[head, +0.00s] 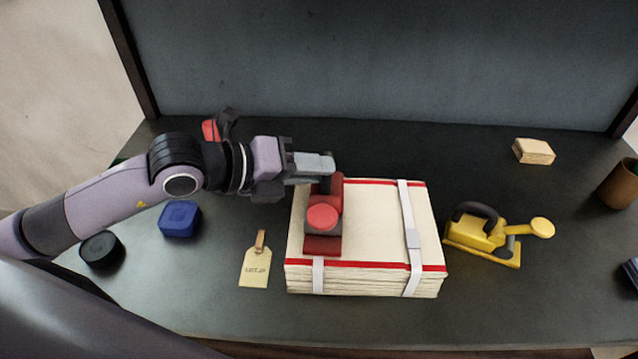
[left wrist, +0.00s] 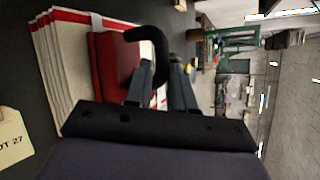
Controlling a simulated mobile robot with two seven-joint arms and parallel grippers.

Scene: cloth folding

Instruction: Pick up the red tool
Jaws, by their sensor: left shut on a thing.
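The red tool (head: 322,218) has a red base and a round red knob. It rests on or just above the left part of a strapped stack of cream cloth (head: 375,225) with red stripes; I cannot tell whether it touches. My left gripper (head: 328,168) comes in from the left and is shut on the tool's dark handle at its far end. In the left wrist view the red body (left wrist: 115,65) and black curved handle (left wrist: 155,50) show at the fingers (left wrist: 160,85). My right gripper is not in view.
A yellow tool (head: 485,235) stands right of the stack. A tan block (head: 534,151) and brown cup (head: 620,184) are at the right. A blue block (head: 180,218), black round piece (head: 101,250) and paper tag (head: 256,266) lie at the left. A panel (head: 380,60) closes the back.

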